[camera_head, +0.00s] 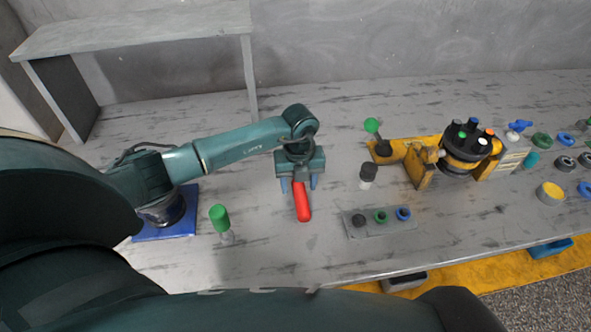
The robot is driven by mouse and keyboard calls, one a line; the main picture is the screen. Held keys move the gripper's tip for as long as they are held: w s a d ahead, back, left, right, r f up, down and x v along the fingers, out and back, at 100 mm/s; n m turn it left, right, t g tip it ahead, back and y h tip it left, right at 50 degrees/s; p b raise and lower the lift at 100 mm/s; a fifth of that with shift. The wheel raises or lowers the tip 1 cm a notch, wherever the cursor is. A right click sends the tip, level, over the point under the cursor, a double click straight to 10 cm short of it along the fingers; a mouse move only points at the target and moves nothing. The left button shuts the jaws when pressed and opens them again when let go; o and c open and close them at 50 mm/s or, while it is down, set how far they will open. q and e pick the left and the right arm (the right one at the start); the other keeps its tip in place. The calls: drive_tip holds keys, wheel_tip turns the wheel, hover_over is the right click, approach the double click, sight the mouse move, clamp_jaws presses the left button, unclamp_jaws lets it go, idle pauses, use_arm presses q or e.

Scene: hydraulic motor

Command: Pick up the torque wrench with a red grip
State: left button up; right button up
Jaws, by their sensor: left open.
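The torque wrench has a red grip (302,205) that points toward the front of the table. My left gripper (299,184) is above it, with its two blue fingers apart, one on each side of the wrench's upper end. The fingers do not visibly close on it; contact cannot be told. The wrench's head end is mostly hidden under the gripper. My right gripper is not in view.
A green-topped piece (220,220) stands left of the wrench. A dark-topped cylinder (368,175) and a grey plate with rings (407,226) are to the right. A yellow fixture with a black motor (464,150) is farther right. A grey shelf (140,32) stands back left.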

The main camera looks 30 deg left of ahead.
use_arm(q)
drive_tip(key=shift+c, duration=0.4)
clamp_jaws()
drive_tip(key=shift+w+r, duration=0.1)
wheel_tip(320, 180, up, 10)
drive_tip(key=b, duration=0.1)
drive_tip(key=c, duration=0.5)
unclamp_jaws()
clamp_jaws()
